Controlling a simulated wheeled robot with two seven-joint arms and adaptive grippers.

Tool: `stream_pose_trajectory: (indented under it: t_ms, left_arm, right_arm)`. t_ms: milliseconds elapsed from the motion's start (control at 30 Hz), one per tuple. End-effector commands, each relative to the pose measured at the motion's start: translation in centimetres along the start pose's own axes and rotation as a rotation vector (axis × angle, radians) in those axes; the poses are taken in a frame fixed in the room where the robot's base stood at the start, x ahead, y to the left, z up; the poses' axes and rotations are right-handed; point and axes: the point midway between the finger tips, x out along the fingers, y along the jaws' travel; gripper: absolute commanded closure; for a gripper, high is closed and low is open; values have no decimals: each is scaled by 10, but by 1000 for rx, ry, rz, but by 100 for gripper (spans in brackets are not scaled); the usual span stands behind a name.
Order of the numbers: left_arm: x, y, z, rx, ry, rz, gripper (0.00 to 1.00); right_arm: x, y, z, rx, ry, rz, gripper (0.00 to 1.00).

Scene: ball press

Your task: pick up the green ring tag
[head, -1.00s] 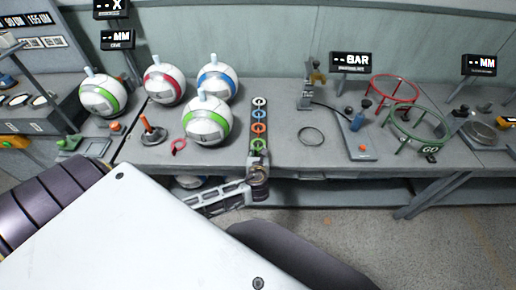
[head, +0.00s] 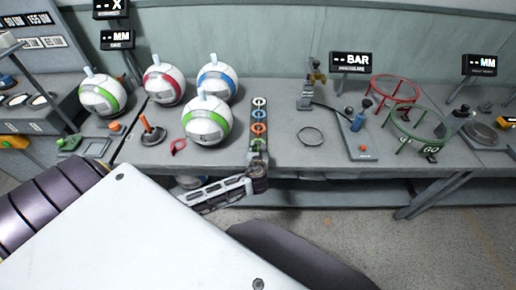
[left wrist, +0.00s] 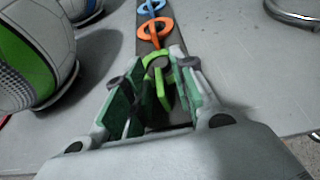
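The green ring tag (left wrist: 162,88) is the nearest tag on a dark upright-looking strip (left wrist: 122,22) in the left wrist view. My left gripper (left wrist: 159,75) is open, with one finger on each side of the tag and its tail between them. Small gaps seem to show beside the tag. In the head view my left gripper (head: 258,156) is at the near end of the strip by the table's front edge and mostly hides the green tag. An orange ring tag (left wrist: 154,29) and a blue ring tag (left wrist: 150,6) lie beyond it. My right gripper is not in view.
Several white balls with coloured bands, such as the green-banded ball (head: 207,120), stand left of the strip. A metal ring (head: 311,136) lies to its right. A red ring stand (head: 393,90) and a green ring stand (head: 420,123) are farther right.

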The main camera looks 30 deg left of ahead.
Motion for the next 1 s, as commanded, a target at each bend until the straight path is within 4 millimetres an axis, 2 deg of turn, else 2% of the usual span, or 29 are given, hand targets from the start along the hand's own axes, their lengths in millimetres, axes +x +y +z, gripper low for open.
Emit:
stream_pose_trajectory:
  t_ms: [33, 167, 667, 1000]
  left_arm:
    - [0, 0, 0, 0, 0, 0, 85]
    - [0, 0, 0, 0, 0, 0, 100]
    - [-2, 0, 5, -1, -1, 0, 100]
    - [-16, 0, 41, 0, -3, 0, 100]
  right_arm:
    - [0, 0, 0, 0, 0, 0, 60]
    - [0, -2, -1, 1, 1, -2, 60]
    - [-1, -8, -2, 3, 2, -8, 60]
    - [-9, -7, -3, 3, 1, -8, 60]
